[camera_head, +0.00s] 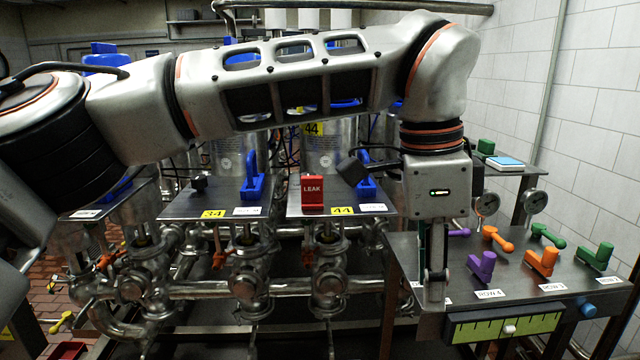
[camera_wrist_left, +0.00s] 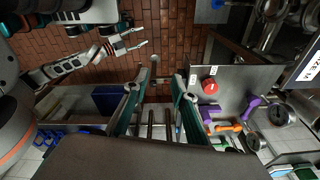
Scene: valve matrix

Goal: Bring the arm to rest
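My left arm (camera_head: 300,85) reaches across the head view from the left and bends down at the right. My left gripper (camera_head: 435,280) points down beside the left edge of the right-hand handle panel. In the left wrist view its two teal-lined fingers (camera_wrist_left: 156,88) stand apart with nothing between them. My right gripper (camera_wrist_left: 130,40) shows at the upper left of the wrist view, its fingers apart and empty. It does not show in the head view.
The panel (camera_head: 470,250) holds purple (camera_head: 483,266), orange (camera_head: 543,261) and green handles (camera_head: 597,256). A red knob (camera_wrist_left: 210,87) is near its edge. A red LEAK tag (camera_head: 313,191) and blue valve handles (camera_head: 252,180) stand on plates over steel pipes. Brick floor (camera_wrist_left: 180,30) is open beyond.

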